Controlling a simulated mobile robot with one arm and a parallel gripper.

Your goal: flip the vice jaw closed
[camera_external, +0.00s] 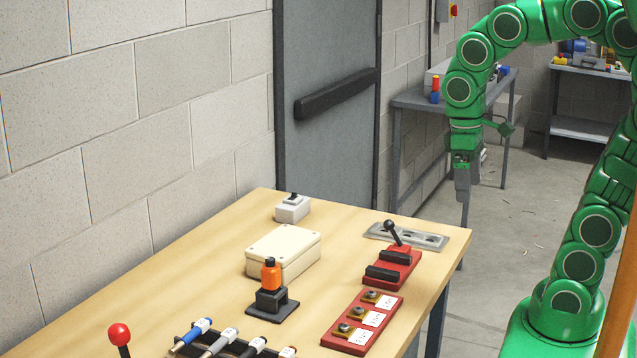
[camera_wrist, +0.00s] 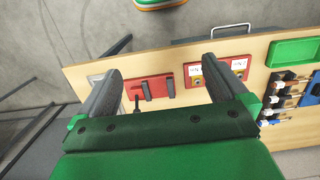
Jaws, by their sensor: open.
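The vice is a red block (camera_external: 391,266) with two dark jaws and a black lever with a round knob (camera_external: 389,225), near the right edge of the wooden table. A gap shows between the jaws, and the lever stands up, tilted. In the wrist view the red vice (camera_wrist: 157,84) lies between my fingers in the picture, well below them, with its lever (camera_wrist: 137,102) pointing down in the picture. My gripper (camera_external: 466,193) is open and empty. It hangs pointing down, above and to the right of the vice, apart from it.
On the table (camera_external: 220,245) are a cream box (camera_external: 284,250), a grey switch box (camera_external: 292,209), an orange-topped device (camera_external: 270,276), a grey socket plate (camera_external: 430,239) and a red panel with labels (camera_external: 361,322). A wall and door (camera_external: 325,140) stand behind.

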